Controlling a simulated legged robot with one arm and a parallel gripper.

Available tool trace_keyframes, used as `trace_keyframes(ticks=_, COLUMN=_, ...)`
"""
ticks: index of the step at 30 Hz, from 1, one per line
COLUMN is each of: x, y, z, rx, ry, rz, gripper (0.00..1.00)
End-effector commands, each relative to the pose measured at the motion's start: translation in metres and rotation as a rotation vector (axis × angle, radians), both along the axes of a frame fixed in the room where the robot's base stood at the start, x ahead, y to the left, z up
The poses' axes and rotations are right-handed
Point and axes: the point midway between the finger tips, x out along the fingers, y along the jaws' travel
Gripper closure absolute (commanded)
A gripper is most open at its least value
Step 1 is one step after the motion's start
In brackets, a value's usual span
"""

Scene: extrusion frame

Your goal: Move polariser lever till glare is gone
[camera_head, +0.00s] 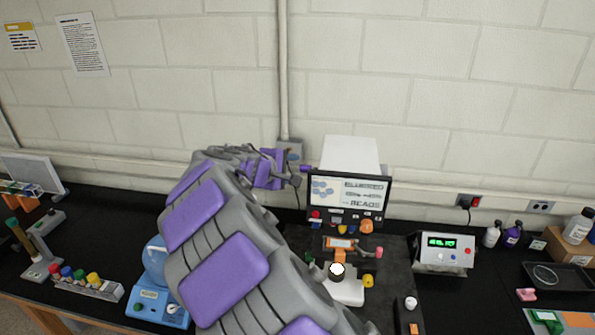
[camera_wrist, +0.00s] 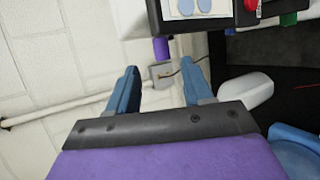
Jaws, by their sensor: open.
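A screen unit (camera_head: 350,193) stands at the back of the bench, showing bluish blobs and text. A purple cylindrical knob (camera_head: 306,168) sticks out from its left side; I take it for the polariser lever's end, but cannot be sure. In the wrist view the knob (camera_wrist: 161,48) lies ahead of my gripper (camera_wrist: 160,68), between the lines of its two blue fingers. The fingers are open, empty and apart from the knob. In the head view my arm's end is small beside the screen's left edge. Whether glare shows on the screen, I cannot tell.
Below the screen are coloured buttons and a stage with an orange part (camera_head: 341,243). A meter with a green display (camera_head: 443,250) stands right of it. A blue device (camera_head: 158,283) is at left, partly behind my arm. A conduit (camera_head: 283,70) runs down the wall behind.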

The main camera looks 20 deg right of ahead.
Motion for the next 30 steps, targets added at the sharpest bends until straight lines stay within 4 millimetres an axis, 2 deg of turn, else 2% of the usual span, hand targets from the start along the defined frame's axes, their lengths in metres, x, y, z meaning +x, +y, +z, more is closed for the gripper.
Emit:
trace_keyframes(ticks=6, x=-0.021, y=0.037, z=0.022, rx=0.001, ry=-0.004, rz=0.003, gripper=0.49)
trace_keyframes(ticks=12, x=-0.033, y=0.056, z=0.032, rx=0.001, ry=0.000, rz=-0.002, gripper=0.49)
trace_keyframes(ticks=18, x=-0.036, y=0.061, z=0.036, rx=0.002, ry=0.001, rz=-0.002, gripper=0.49)
trace_keyframes(ticks=30, x=-0.037, y=0.058, z=0.035, rx=0.005, ry=0.000, rz=-0.004, gripper=0.49)
